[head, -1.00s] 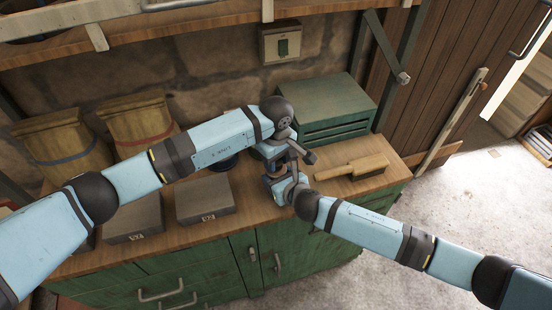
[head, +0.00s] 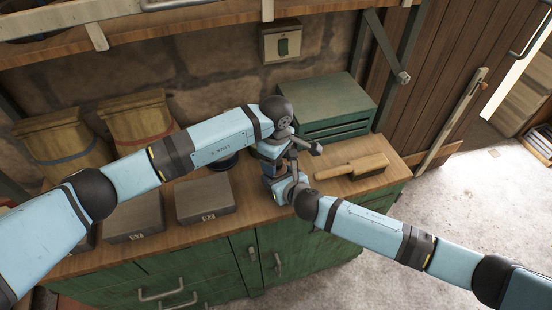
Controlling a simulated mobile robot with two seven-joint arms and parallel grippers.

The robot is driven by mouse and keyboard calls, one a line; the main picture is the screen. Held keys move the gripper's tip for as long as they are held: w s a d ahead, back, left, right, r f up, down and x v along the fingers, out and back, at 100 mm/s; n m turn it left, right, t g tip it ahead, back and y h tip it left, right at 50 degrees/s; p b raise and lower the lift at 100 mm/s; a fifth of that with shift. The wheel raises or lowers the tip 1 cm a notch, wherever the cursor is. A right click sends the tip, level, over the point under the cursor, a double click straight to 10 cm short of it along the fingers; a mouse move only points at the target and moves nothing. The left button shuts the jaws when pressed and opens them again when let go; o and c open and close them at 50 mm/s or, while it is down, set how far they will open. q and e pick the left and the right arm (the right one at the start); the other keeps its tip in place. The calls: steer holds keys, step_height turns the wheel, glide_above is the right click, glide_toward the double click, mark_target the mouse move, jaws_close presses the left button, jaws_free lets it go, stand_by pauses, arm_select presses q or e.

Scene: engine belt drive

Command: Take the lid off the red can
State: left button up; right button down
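I cannot make out the red can or its lid; the grippers and wrists cover the spot where the two arms meet over the worktop. My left gripper (head: 298,151) is above my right gripper (head: 290,172), very close to it, just in front of the green metal box. The fingertips of both are mostly hidden by the wrists, so I cannot see whether either is open, shut or holding something.
A wooden-handled brush (head: 352,167) lies right of the grippers. A green metal box (head: 325,105) stands behind them. A dark round thing (head: 229,162) is partly under my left arm.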

arm_select(q)
step_height(320, 180, up, 4)
steer(key=shift+r, duration=0.2)
steer(key=shift+c, duration=0.3)
step_height(320, 180, up, 2)
steer(key=shift+r+m, duration=0.2)
steer(key=shift+m, duration=0.9)
steer(key=shift+r+m, duration=0.4)
steer(key=shift+m, duration=0.2)
step_height(320, 180, down, 8)
steer(key=shift+r, duration=0.2)
steer(key=c, duration=0.9)
steer(key=shift+n, duration=1.7)
steer(key=shift+c, duration=0.2)
